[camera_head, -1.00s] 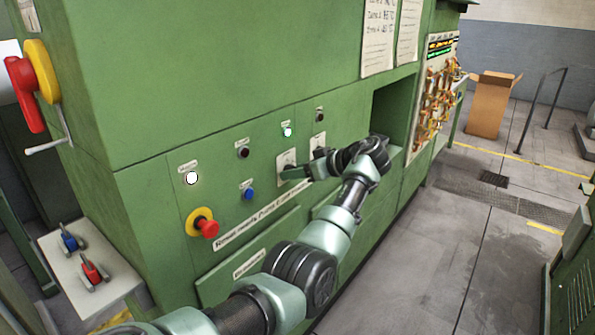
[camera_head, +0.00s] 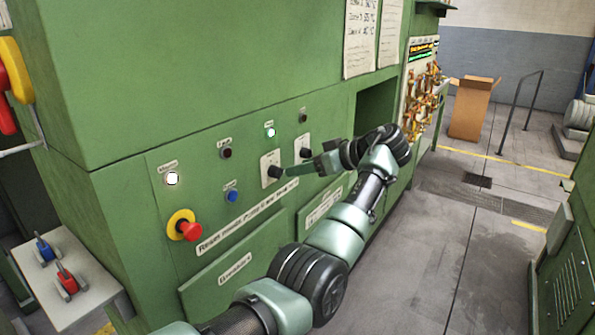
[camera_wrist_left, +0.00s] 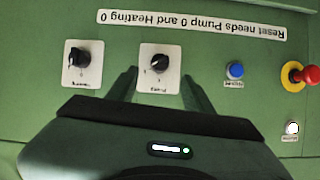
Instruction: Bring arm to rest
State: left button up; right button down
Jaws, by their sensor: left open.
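My left arm (camera_head: 340,228) reaches across the front of the green machine. My left gripper (camera_head: 298,169) is open and empty, close in front of the panel. In the head view its tips are just right of the black pump knob (camera_head: 275,172). In the left wrist view the gripper (camera_wrist_left: 160,86) has its two fingers apart, with the pump knob (camera_wrist_left: 159,63) showing just beyond the gap between them. My right gripper is not in view.
The panel has a red emergency button (camera_head: 188,231), a blue button (camera_head: 232,196) and a lit white button (camera_head: 172,179). A side ledge (camera_head: 82,300) carries red and blue levers. A cardboard box (camera_head: 471,108) stands behind. The floor (camera_head: 425,255) right of the arm is clear.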

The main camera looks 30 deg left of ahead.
pick_arm(q)
jog(key=shift+f, duration=0.1)
dwell(0.3)
notch_tip(320, 180, down, 29)
jog(key=d+m+t+h, duration=0.2)
jog(key=m+h, duration=0.1)
jog(key=m, duration=0.6)
jog(key=s+d+f+m+h, duration=0.2)
jog(key=s+f, duration=0.4)
jog(key=f, duration=0.5)
jog(key=s+d+f+m+h, duration=0.1)
jog(key=s+f+m+h, duration=0.3)
jog(key=f, duration=0.8)
jog(key=s+d+f+m+g+h, duration=0.1)
jog(key=s+d+f, duration=0.2)
jog(key=s+f, duration=0.8)
jog(key=s+d+f+m+h, duration=0.1)
jog(key=s+d+f, duration=0.1)
jog(key=s+f, duration=0.95)
jog(key=s+d+f+m+g+h, duration=0.1)
jog(key=s+d, duration=0.1)
jog(key=s, duration=2.6)
jog(key=shift+d+f+h, duration=0.15)
jog(key=shift+f+h, duration=0.15)
